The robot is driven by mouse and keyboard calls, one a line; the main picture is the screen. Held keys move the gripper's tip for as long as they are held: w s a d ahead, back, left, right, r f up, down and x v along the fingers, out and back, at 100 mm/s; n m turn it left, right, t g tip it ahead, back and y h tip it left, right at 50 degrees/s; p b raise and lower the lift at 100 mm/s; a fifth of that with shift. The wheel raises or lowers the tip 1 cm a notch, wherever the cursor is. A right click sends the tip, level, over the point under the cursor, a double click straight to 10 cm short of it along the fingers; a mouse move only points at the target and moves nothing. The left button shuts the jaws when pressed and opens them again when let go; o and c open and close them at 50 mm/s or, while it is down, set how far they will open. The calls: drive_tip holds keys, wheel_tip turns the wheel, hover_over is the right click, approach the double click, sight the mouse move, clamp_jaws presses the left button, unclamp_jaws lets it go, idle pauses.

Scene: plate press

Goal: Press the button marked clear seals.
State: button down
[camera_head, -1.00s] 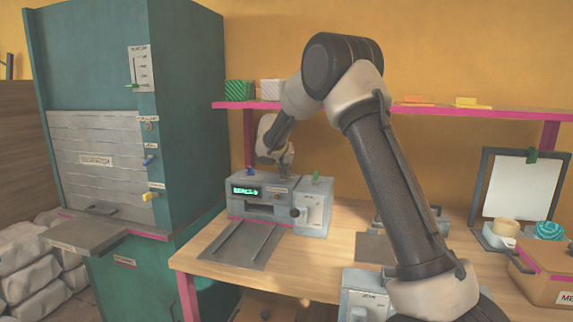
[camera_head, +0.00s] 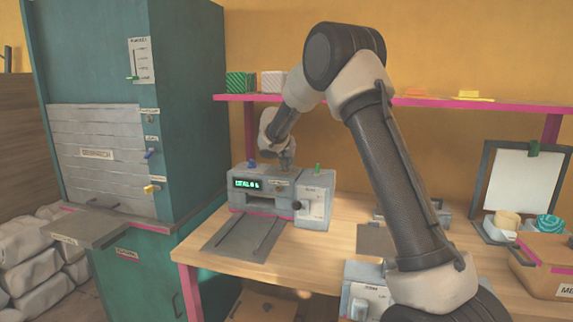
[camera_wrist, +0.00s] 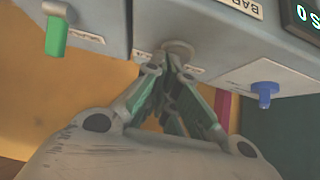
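The grey press box (camera_head: 262,208) stands on the wooden table, with a lit green display (camera_head: 247,184) on its front. In the wrist view a round grey button (camera_wrist: 180,47) sits on the box, between a green lever (camera_wrist: 56,38) and a blue knob (camera_wrist: 264,92). Its label is mostly behind my fingers and I cannot read it. My gripper (camera_wrist: 172,66) is shut and empty, with its fingertips together at the button. I cannot tell whether they touch it. The head view shows my gripper (camera_head: 285,168) over the box's top.
A tall teal cabinet (camera_head: 185,110) stands at the left. A pink-edged shelf (camera_head: 450,105) runs along the wall behind the arm. A clipboard (camera_head: 522,180) and a cardboard box (camera_head: 555,285) are at the right.

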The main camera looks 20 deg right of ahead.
drive_tip(key=r, duration=0.3)
drive_tip(key=a+r, duration=0.1)
drive_tip(key=shift+s+r, duration=0.2)
drive_tip(key=shift+s, duration=0.15)
drive_tip(key=v, duration=0.8)
drive_tip(key=shift+s+r, duration=0.15)
drive_tip(key=shift+r, duration=0.05)
